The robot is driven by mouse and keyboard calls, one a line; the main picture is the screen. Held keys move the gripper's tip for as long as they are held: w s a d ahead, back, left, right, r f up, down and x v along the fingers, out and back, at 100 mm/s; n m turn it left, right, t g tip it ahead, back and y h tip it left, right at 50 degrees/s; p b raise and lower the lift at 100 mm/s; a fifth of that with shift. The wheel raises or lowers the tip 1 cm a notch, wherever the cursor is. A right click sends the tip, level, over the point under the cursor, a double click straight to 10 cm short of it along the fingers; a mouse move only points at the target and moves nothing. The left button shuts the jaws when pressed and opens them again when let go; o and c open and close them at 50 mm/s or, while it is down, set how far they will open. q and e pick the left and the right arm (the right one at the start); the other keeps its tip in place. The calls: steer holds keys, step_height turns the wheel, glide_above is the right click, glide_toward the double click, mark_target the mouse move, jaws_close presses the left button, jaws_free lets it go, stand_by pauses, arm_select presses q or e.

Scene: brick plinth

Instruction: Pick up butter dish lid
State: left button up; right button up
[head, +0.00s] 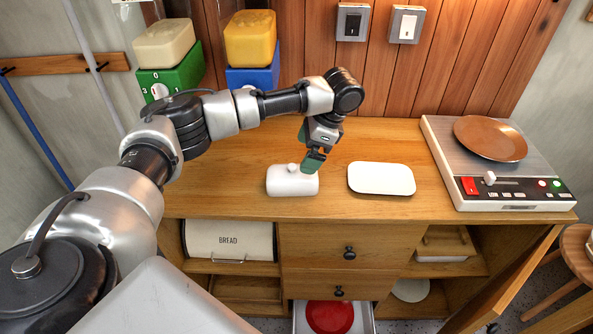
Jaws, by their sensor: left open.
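The white butter dish lid (290,181), a rounded cover with a small knob on top, rests on the wooden counter near its front edge. A white rectangular butter dish base (382,178) lies to its right, apart from it. My left gripper (312,160) points down at the lid's upper right side, close to the knob. Its green-tipped fingers are open, and I see nothing held between them. Whether a finger touches the lid cannot be told from this angle. My right gripper does not show.
A scale (455,155) with a brown plate (490,138) stands at the right of the counter (235,200). Green (178,72) and blue (252,76) dispensers stand behind my arm. Below, a drawer with a red dish (330,316) is pulled out, and a cabinet door (505,290) hangs open at right.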

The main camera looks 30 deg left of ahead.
mark_target(296, 165)
arm_select(q)
steer(key=shift+s+x, duration=0.2)
steer(key=shift+x, duration=1)
steer(key=shift+a+f, duration=0.1)
steer(key=shift+f, duration=0.05)
steer(key=x, duration=0.3)
steer(key=p+x, duration=0.1)
steer(key=shift+s+a, duration=0.1)
steer(key=shift+s, duration=0.25)
steer(key=shift+a+f, duration=0.1)
steer(key=shift+f, duration=0.35)
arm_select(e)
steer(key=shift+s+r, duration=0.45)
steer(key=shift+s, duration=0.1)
arm_select(q)
steer(key=shift+c, duration=1.3)
steer(key=c, duration=0.7)
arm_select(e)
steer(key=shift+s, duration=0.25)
